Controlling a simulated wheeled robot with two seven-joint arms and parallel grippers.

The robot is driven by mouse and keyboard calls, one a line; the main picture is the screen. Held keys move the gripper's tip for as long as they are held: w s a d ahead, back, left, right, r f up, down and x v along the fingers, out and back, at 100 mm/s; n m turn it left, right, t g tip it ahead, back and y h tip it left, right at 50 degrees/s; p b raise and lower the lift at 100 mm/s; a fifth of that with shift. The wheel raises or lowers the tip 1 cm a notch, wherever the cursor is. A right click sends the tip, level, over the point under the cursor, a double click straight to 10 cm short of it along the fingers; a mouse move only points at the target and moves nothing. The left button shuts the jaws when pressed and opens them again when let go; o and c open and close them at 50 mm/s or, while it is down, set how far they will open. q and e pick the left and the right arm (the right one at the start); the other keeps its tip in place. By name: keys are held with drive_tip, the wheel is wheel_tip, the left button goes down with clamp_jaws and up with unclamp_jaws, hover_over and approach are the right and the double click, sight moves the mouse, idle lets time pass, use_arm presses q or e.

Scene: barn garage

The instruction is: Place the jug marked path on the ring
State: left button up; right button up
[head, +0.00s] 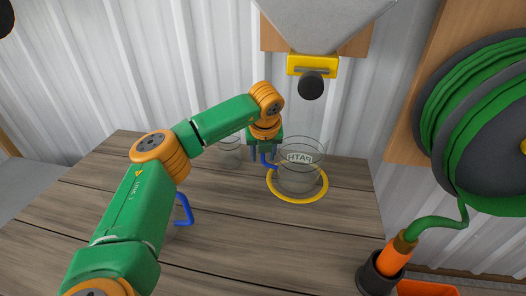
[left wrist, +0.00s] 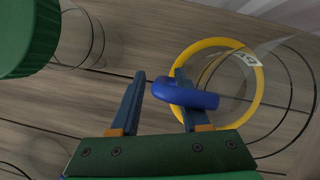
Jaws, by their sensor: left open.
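The clear jug marked PATH (head: 301,159) has a blue handle on its left side. It stands upright inside or over the yellow ring (head: 299,202) on the wooden table. In the left wrist view, its white label (left wrist: 246,61) and blue handle (left wrist: 187,95) show, with the yellow ring (left wrist: 258,85) around its base. My left gripper (head: 259,158) is beside the handle. In the left wrist view, its two fingers (left wrist: 158,85) are apart, and the handle overlaps the right finger. The jaws are open and not closed on the handle. My right gripper is out of view.
Another clear vessel (head: 230,152) stands left of my gripper. A blue handle (head: 184,209) shows beside my left arm, its jug mostly hidden. A yellow and grey hopper spout (head: 312,68) hangs above the ring. A green hose reel (head: 480,120) is at right.

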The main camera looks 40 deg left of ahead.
use_arm(q)
drive_tip(key=v, duration=1.2)
